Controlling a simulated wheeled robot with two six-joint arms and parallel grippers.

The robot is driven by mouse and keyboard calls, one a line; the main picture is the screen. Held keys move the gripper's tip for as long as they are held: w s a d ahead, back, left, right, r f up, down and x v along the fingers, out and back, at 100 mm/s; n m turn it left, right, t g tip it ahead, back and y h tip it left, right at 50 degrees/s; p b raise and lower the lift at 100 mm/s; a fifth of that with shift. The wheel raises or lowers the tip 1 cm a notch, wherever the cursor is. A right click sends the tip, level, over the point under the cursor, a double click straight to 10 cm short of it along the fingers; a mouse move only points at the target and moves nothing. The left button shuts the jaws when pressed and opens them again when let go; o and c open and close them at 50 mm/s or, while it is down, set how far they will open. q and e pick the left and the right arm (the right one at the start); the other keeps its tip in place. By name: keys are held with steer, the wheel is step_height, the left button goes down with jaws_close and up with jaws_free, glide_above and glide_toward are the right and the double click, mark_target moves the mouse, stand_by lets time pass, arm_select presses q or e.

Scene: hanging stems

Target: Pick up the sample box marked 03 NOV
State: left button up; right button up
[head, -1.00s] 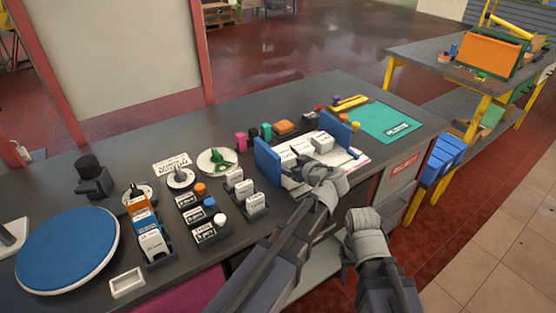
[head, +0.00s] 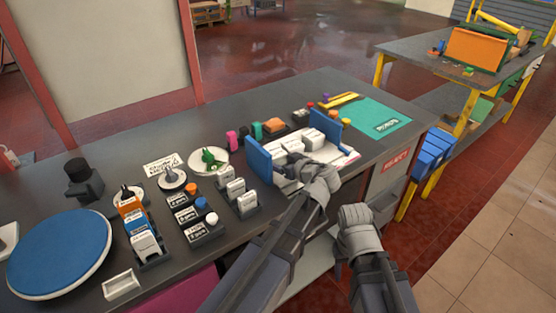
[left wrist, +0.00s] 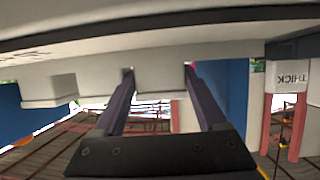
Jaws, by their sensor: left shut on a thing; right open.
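Several white sample boxes (head: 312,138) stand in a row between two blue upright ends (head: 258,160) on the dark bench. No date on them is readable, so I cannot tell which is marked 03 NOV. My left gripper (head: 305,168) is at the near side of this row. In the left wrist view, the two dark fingers of my left gripper (left wrist: 158,75) are shut on a pale box (left wrist: 160,82). Whether it is clear of its place is hidden. My right gripper (head: 357,215) is open and empty in front of the bench; its fingertips are hard to see.
Small labelled boxes in dark holders (head: 240,190) stand left of the row. A green mat (head: 375,115) lies to the right. A blue round disc (head: 60,250) is at the far left. A red-labelled drawer (head: 395,162) is under the bench's right end.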

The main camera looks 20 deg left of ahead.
mark_target(280, 156)
arm_select(q)
steer(key=shift+r, duration=0.15)
step_height(280, 156, up, 18)
steer(key=p, duration=1.8)
